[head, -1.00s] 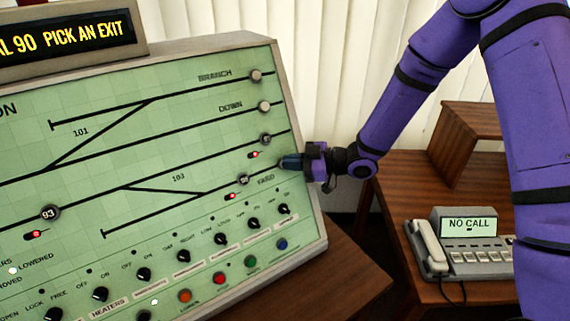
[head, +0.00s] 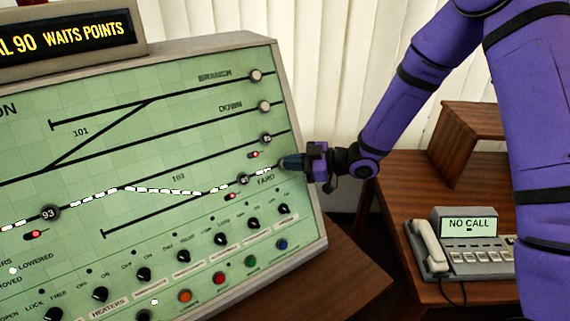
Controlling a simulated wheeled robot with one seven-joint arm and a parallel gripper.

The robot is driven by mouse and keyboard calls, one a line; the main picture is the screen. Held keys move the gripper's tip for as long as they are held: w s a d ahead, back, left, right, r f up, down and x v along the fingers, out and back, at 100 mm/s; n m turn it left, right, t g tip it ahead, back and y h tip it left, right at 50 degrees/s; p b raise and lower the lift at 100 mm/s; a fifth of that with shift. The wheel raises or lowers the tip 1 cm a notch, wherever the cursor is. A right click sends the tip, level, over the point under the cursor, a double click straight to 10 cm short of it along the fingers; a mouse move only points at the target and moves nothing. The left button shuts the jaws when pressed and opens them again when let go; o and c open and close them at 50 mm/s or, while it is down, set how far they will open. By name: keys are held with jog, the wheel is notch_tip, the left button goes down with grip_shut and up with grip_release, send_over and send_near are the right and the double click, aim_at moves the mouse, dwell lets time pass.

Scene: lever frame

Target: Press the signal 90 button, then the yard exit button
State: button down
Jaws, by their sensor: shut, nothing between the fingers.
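The green signal panel (head: 120,160) fills the left of the head view, tilted in the picture. My gripper (head: 288,162) is shut, with its tips at the panel's right edge, at the right end of the YARD line. The yard exit button is hidden behind the tips; I cannot tell whether they touch it. A white lit route runs along the track from the left, past button 93 (head: 50,213), to the YARD end. The display (head: 70,38) reads "...AL 90 WAITS POINTS". A signal 90 button cannot be picked out in this view.
Exit buttons for BRANCH (head: 256,76) and DOWN (head: 264,106) sit above my gripper on the panel. Rows of knobs and coloured buttons line the lower panel. A telephone (head: 465,240) reading "NO CALL" stands on the wooden desk (head: 400,190) at right.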

jog(key=shift+s+d+r, duration=0.2)
jog(key=shift+s+d, duration=0.05)
jog(key=shift+s, duration=0.05)
jog(key=s+d+r, duration=0.1)
jog(key=s, duration=0.1)
jog(key=s+d+r, duration=0.1)
jog(key=shift+s+d+r, duration=0.2)
jog(key=shift+s, duration=0.15)
dwell(0.4)
dwell(0.3)
